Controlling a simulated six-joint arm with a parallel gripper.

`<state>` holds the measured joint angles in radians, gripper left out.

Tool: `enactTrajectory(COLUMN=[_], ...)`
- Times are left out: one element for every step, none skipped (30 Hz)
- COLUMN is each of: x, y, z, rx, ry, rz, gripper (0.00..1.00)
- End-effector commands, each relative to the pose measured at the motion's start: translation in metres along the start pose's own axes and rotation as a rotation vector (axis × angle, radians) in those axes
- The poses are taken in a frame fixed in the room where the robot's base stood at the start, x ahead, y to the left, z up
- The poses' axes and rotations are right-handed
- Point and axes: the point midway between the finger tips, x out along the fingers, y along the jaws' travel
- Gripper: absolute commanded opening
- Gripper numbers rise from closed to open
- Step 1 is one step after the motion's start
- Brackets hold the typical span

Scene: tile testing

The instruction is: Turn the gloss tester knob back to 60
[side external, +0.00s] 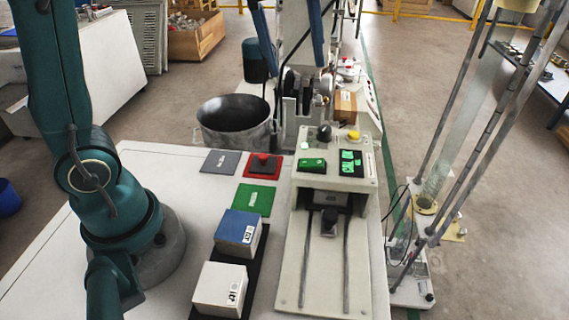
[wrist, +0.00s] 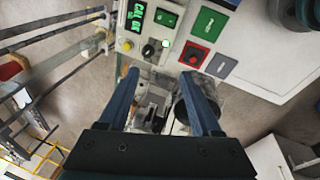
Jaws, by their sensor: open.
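The gloss tester (side external: 296,255) is a pale machine with a sloped control panel in the side view. Its black knob (side external: 324,132) sits at the panel's back edge; it also shows in the wrist view (wrist: 148,51). Its pointer setting is too small to read. A yellow button (wrist: 128,45) and a pale green lamp (wrist: 166,43) flank the knob. The green display (wrist: 137,15) reads "CAL OK". My gripper (wrist: 162,74) is open and empty, its two blue fingers wide apart.
A white block (side external: 218,285) and a blue-topped block (side external: 238,228) stand on a black strip left of the tester. Grey (side external: 220,161), red (side external: 273,158) and green (side external: 253,200) pads lie behind them. A metal bowl (side external: 235,130) and other equipment stand behind the table.

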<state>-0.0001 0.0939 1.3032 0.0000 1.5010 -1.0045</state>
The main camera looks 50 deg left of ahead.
Motion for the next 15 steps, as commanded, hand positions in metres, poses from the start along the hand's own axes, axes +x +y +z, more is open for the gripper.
enactTrajectory(x=[0.009, 0.014, 0.021, 0.027, 0.033, 0.042, 0.048, 0.055, 0.064, 0.070, 0.077, 0.085, 0.090, 0.095, 0.101], y=[0.010, 0.015, 0.020, 0.025, 0.028, 0.033, 0.036, 0.039, 0.042, 0.043, 0.045, 0.046, 0.047, 0.046, 0.046], z=[-0.006, -0.009, -0.013, -0.016, -0.018, -0.021, -0.023, -0.025, -0.026, -0.028, -0.029, -0.029, -0.030, -0.030, -0.029], rx=[-0.039, -0.064, -0.093, -0.114, -0.131, -0.151, -0.163, -0.172, -0.178, -0.178, -0.177, -0.176, -0.176, -0.176, -0.175], ry=[-0.014, -0.021, -0.031, -0.037, -0.044, -0.052, -0.057, -0.063, -0.069, -0.074, -0.079, -0.085, -0.089, -0.094, -0.100], rz=[-0.024, -0.036, -0.054, -0.067, -0.080, -0.097, -0.109, -0.120, -0.134, -0.144, -0.153, -0.163, -0.171, -0.181, -0.194], gripper=[0.65, 0.65, 0.65, 0.65, 0.65, 0.65, 0.65, 0.65, 0.65, 0.65, 0.65, 0.65, 0.65, 0.65, 0.65])
